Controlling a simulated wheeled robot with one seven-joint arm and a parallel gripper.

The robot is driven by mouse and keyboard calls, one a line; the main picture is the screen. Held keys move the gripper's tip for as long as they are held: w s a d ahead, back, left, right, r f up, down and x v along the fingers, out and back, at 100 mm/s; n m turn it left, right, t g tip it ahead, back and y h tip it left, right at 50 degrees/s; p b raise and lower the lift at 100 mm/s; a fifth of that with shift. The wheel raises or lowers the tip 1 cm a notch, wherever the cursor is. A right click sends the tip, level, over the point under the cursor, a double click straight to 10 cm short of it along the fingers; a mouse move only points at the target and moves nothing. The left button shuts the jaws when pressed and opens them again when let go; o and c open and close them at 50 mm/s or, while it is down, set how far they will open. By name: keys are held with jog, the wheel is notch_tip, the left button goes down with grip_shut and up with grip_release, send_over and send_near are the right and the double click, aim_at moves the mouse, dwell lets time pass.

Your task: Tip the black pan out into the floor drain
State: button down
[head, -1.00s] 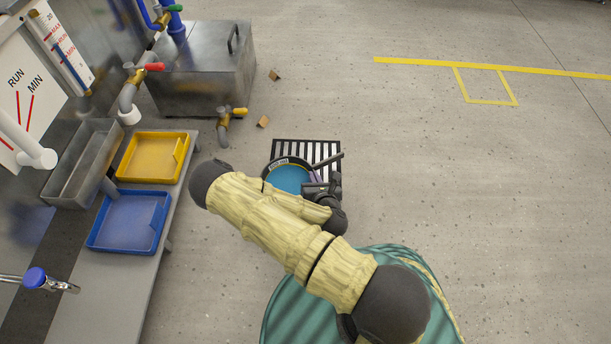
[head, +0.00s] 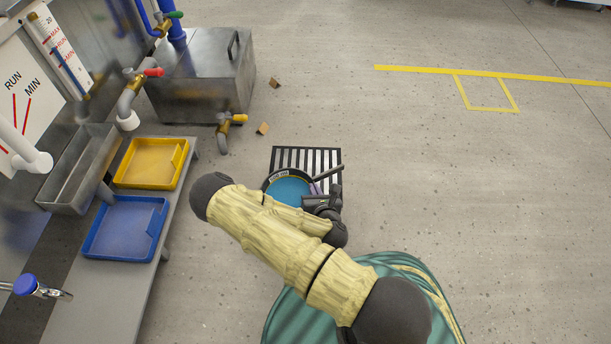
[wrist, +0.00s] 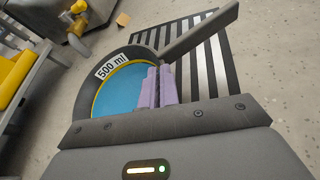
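The black pan (head: 266,186) has a white label, which reads "500 ml" in the wrist view, and a blue inside that looks like liquid. It looks about level, above or over the near left part of the floor drain (head: 329,160), a dark slotted grate. The pan also shows in the wrist view (wrist: 84,102), with its handle (wrist: 205,32) pointing to the upper right over the slats. My gripper (wrist: 158,88) has its purple fingers close together at the pan's handle side and appears shut on it. The exact contact is partly hidden. In the head view my arm covers the pan's near side.
A metal tank (head: 205,80) stands behind left, with a yellow-handled tap (head: 228,122) low at its front. Small brown blocks (head: 263,128) lie on the floor beside it. A bench at left holds a yellow tray (head: 150,165) and a blue tray (head: 125,228). Floor to the right is clear.

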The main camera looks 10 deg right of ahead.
jog(key=shift+r, duration=0.1)
jog(key=w+r+p, duration=0.3)
jog(key=r+p, duration=0.7)
jog(key=r, duration=0.2)
jog(key=w+r+p, duration=0.3)
jog(key=r+p, duration=0.8)
jog(key=r, duration=0.1)
jog(key=w+r+p, duration=0.2)
jog(key=r+p, duration=0.9)
jog(key=shift+w+r, duration=0.4)
